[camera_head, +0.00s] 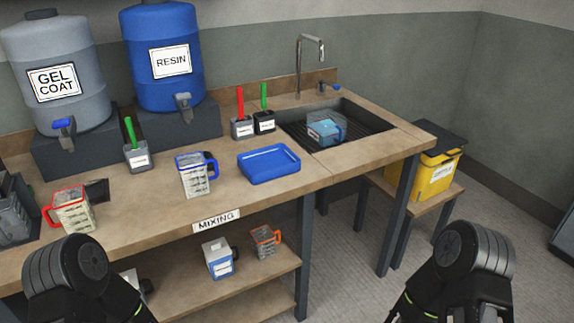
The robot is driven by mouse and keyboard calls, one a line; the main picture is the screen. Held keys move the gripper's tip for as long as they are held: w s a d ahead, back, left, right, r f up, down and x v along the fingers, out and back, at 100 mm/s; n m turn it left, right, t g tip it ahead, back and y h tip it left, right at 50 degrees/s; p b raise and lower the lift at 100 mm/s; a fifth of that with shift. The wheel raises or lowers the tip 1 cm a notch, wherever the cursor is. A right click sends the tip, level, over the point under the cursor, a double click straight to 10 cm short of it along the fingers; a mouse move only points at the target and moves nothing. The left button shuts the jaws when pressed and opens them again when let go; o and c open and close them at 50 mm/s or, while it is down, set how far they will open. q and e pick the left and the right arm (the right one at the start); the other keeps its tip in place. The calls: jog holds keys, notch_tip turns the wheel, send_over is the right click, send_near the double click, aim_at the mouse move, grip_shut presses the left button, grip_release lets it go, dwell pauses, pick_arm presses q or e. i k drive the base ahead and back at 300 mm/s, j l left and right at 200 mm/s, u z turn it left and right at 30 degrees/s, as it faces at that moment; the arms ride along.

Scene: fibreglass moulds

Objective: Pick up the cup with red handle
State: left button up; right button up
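A clear measuring cup with a red rim and red handle (75,212) stands upright on the wooden bench at the left. Its handle points left. A second, smaller-looking cup with an orange-red handle (263,243) stands on the lower shelf under the bench, its handle to the right. A cup with a blue rim and handle (193,176) stands on the bench in the middle. Black links of my left and right arms show at the bottom left and bottom right. Neither gripper's fingers show, and no cup is seen held.
A blue tray (268,177) lies right of the blue-handled cup. A grey gel coat drum (55,105) and blue resin drum (163,85) stand behind. A sink (372,118) holds a blue-handled container (325,130). A dark box (14,215) is left of the red-handled cup.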

aim_at(73, 207)
jog(key=u, duration=1.3)
